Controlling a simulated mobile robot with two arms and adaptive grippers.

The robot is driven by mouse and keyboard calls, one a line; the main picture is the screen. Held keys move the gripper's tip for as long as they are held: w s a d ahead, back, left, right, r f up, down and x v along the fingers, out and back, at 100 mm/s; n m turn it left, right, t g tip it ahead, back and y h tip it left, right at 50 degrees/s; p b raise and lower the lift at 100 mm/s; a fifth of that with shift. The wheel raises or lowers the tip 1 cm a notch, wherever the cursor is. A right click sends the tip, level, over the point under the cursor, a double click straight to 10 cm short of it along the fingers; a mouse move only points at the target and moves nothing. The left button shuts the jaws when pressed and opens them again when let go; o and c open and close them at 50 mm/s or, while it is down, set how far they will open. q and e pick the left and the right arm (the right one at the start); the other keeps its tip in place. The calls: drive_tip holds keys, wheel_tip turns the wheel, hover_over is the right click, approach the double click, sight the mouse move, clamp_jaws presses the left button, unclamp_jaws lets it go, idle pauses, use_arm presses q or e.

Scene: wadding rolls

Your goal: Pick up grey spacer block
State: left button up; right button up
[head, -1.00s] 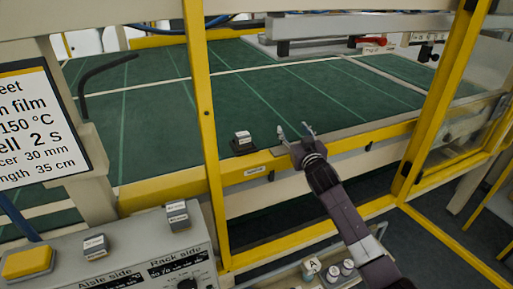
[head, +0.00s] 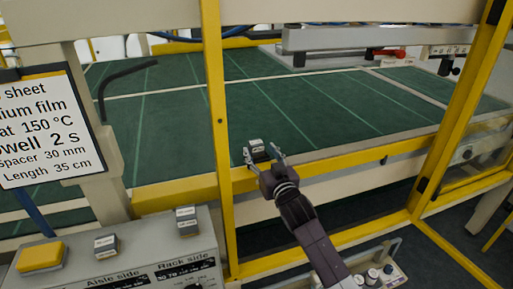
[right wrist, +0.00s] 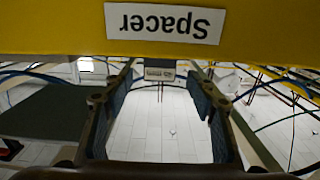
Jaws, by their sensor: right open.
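The grey spacer block (head: 257,147), small with a pale labelled top, sits on a dark base at the near edge of the green table (head: 310,112). My right gripper (head: 261,151) is open, with its two fingertips close to the block, one at either side in the picture. In the right wrist view a small labelled block (right wrist: 160,73) shows between the open fingers (right wrist: 162,95), towards their far end. I cannot tell whether a finger touches it. My left gripper is not in view.
A yellow rail (head: 345,160) with an upside-down "Spacer" label (right wrist: 165,22) in the wrist view runs along the table front. A yellow post (head: 214,120) stands left of my gripper.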

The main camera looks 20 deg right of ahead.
sight(258, 146)
drive_tip(key=shift+w+a+r, duration=0.1)
drive_tip(key=shift+w+r, duration=0.15)
drive_tip(key=shift+w, duration=0.15)
drive_tip(key=w+p, duration=0.1)
drive_tip(key=w, duration=0.2)
drive_tip(key=shift+r, duration=0.1)
drive_tip(key=shift+w, duration=0.55)
drive_tip(key=c, duration=1.2)
drive_tip(key=shift+c, duration=0.5)
